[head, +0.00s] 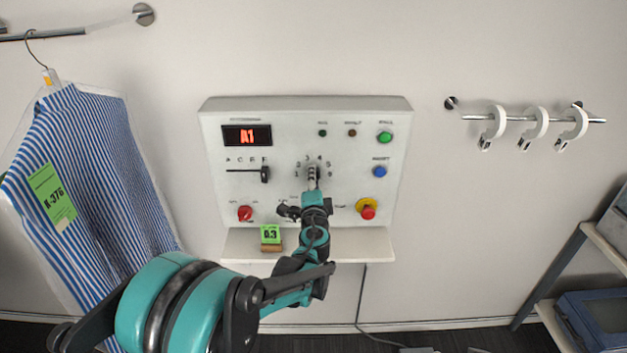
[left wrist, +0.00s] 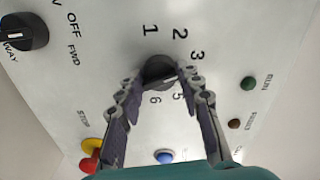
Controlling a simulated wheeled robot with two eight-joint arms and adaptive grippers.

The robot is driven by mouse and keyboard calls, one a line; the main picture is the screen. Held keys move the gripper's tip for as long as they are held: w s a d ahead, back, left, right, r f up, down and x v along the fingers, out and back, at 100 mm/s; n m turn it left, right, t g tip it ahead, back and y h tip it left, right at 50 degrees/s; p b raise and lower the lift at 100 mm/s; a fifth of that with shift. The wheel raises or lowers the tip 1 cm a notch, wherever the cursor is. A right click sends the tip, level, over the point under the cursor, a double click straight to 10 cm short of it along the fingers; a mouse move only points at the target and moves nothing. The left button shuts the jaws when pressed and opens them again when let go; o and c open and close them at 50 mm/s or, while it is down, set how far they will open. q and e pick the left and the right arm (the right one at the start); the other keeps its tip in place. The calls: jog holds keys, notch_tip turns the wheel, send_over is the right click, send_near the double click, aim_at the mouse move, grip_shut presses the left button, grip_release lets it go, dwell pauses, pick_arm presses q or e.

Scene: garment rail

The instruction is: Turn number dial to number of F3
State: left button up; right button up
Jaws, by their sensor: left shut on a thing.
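The number dial (left wrist: 156,66) is a dark round knob on the white control panel (head: 290,125), ringed by numbers. In the left wrist view 1, 2, 3, 5 and 6 are readable; I cannot tell surely which number its pale mark points at. My left gripper (head: 312,186) reaches the dial from below and hides most of it in the head view. In the left wrist view its fingers (left wrist: 162,76) are on either side of the knob, shut on it. The red display (head: 247,136) appears to read A1. The letter slider handle (head: 265,174) stands at the right end of its slot.
Around the dial are a red rotary switch (head: 245,213), a red stop button (head: 368,209), a blue button (head: 380,171) and a green button (head: 385,137). A green tag (head: 271,234) sits on the shelf (head: 375,245). A striped shirt (head: 95,170) hangs at left; the right rail (head: 590,120) holds white hooks.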

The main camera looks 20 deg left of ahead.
pick_arm(q)
jog(key=o, duration=1.1)
jog(key=shift+o, duration=0.2)
jog(key=v, duration=1.2)
